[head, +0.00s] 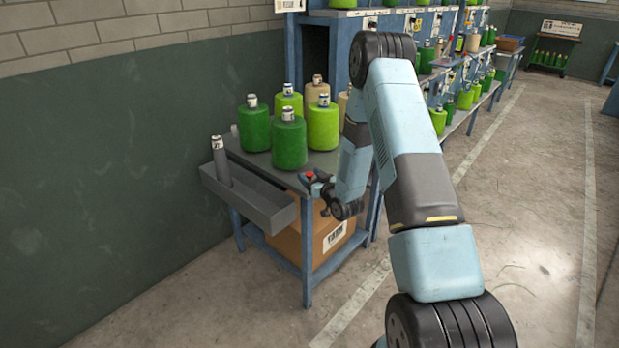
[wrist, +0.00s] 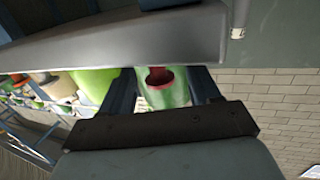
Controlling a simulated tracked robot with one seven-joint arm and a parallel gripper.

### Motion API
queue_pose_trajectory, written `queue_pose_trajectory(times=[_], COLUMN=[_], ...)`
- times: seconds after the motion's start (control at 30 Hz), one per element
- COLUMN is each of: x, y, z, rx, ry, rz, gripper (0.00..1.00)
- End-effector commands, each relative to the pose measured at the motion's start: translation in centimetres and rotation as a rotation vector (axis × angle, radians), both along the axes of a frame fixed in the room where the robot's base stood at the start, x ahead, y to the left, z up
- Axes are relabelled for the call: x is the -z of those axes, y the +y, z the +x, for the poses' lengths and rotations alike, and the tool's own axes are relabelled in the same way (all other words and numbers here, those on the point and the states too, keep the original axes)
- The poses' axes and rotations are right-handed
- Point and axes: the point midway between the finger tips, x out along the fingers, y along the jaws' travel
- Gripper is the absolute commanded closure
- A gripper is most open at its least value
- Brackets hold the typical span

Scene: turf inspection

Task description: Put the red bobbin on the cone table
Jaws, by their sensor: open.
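The red bobbin (head: 308,174) shows as a small red patch at the front right corner of the grey cone table (head: 262,168). My gripper (head: 311,181) is at that corner, right by the bobbin. In the wrist view the dark red bobbin (wrist: 160,75) shows between the two spread fingers of my gripper (wrist: 163,84), with a green cone behind it. The fingers are apart, and I see no clear grip on the bobbin. Whether the bobbin rests on the tabletop is hidden by my gripper and its small size.
Several green cones (head: 289,142) and a tan one (head: 317,92) crowd the tabletop. A grey trough (head: 255,199) with a grey tube (head: 221,162) hangs on the table's left front side. A cardboard box (head: 318,238) sits below. Floor to the right is open.

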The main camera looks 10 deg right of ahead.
Motion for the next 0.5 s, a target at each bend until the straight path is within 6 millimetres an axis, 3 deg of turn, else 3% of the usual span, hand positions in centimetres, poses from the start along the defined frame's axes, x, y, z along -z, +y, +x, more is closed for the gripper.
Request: queue_pose_trajectory(times=[0.5], x=[-0.4], y=[-3.2], z=[-8.6], rx=[0.003], ry=[0.003], rz=[0.001], gripper=[0.38])
